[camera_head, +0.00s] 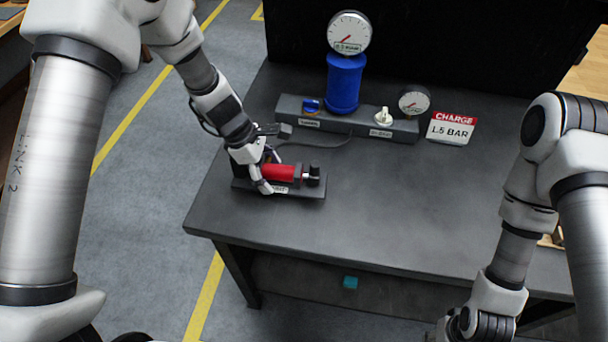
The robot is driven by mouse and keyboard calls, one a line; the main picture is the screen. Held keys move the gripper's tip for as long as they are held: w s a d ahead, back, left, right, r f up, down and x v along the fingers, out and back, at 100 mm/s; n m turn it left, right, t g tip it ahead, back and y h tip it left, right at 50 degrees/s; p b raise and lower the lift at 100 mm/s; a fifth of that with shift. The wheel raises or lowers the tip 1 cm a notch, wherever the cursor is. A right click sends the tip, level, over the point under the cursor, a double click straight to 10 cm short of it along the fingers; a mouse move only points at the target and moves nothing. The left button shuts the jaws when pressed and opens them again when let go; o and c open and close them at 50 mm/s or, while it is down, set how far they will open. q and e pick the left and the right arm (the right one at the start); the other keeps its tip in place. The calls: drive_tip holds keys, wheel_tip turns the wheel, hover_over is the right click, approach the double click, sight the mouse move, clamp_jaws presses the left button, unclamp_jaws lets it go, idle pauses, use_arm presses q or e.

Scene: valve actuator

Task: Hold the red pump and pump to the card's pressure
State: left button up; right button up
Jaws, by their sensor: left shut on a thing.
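The red pump (281,173) lies on its dark base plate (300,190) at the left of the dark table, with a black knob (314,175) at its right end. My left gripper (264,180) is shut on the pump's left part; its fingers hide that part. The card (452,127) stands at the back right and reads "CHARGE" on red and what looks like "1.5 BAR" below. A round gauge (349,33) with a red needle tops the blue cylinder (344,84). My right arm is at the right; its gripper is out of the picture.
A dark hose runs from near the pump to the bar. The table's middle and front right (400,210) are clear.

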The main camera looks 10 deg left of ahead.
sight(324, 185)
use_arm(q)
drive_tip(key=a, duration=0.4)
drive_tip(key=shift+s+a+r, duration=0.1)
drive_tip(key=shift+s+a, duration=0.1)
drive_tip(key=shift+a, duration=0.15)
drive_tip(key=shift+w+d+r+n, duration=0.15)
drive_tip(key=shift+w+r+n, duration=0.05)
drive_tip(key=shift+n, duration=0.1)
drive_tip(key=shift+n+t, duration=0.3)
drive_tip(key=shift+n, duration=0.1)
drive_tip(key=d, duration=0.2)
drive_tip(key=w+d, duration=0.1)
drive_tip(key=d, duration=0.2)
drive_tip(key=w+d+r, duration=0.1)
drive_tip(key=d, duration=0.2)
drive_tip(key=shift+w+d, duration=0.1)
drive_tip(key=shift+w, duration=0.05)
drive_tip(key=shift+m, duration=0.3)
drive_tip(key=d, duration=0.6)
drive_tip(key=shift+d+f, duration=0.4)
drive_tip(key=shift+s+d+f+m, duration=0.15)
drive_tip(key=shift+s+d+f, duration=0.2)
drive_tip(key=shift+d, duration=0.25)
drive_tip(key=shift+s+d+f+m, duration=0.15)
drive_tip(key=shift+s+d+f, duration=0.05)
drive_tip(key=shift+s+d, duration=0.3)
drive_tip(key=shift+f, duration=1.15)
drive_tip(key=shift+s+f, duration=0.1)
drive_tip(key=shift+f, duration=0.45)
